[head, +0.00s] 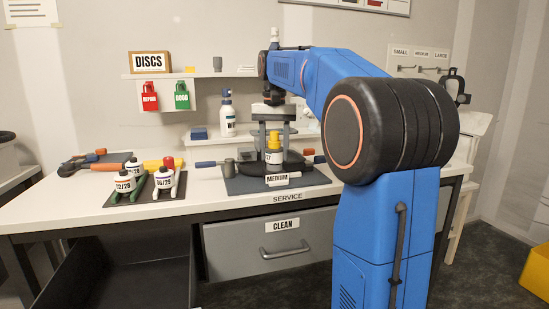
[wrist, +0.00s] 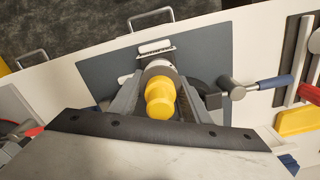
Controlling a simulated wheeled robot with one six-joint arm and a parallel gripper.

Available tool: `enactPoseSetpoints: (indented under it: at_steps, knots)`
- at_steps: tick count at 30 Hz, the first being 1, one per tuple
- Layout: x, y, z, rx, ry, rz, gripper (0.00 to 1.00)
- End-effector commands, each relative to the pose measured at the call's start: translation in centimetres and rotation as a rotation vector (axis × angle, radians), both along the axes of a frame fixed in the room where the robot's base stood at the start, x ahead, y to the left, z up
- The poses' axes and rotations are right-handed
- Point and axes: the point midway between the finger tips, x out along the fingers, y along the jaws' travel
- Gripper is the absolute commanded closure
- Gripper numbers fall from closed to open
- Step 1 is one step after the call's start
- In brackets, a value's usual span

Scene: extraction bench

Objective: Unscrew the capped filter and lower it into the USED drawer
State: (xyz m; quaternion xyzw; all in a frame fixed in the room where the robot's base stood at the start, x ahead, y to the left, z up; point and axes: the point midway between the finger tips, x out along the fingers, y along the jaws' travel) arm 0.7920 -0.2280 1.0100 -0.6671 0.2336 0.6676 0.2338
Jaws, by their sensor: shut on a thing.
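The capped filter (head: 273,156) has a white labelled body and a yellow cap. It stands upright at the dark round base on the grey service mat, behind the MEDIUM sign (head: 277,179). In the wrist view its yellow cap (wrist: 160,101) points up at the camera. My gripper (head: 273,140) comes from above, with a grey finger on each side of the filter, and is shut on it. The lower threads are hidden. An open dark drawer (head: 125,278) is at lower left; no USED label is visible. The grey CLEAN drawer (head: 225,250) beside it is shut.
A white spray bottle (head: 227,115) stands behind.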

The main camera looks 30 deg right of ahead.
Motion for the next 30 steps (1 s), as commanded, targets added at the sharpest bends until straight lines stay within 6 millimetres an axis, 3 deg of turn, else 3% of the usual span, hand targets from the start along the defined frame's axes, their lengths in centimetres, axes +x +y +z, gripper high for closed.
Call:
enactPoseSetpoints:
  at_steps: [30]
  knots:
    - [0.02, -0.05, 0.08, -0.001, -0.001, 1.016, 0.84]
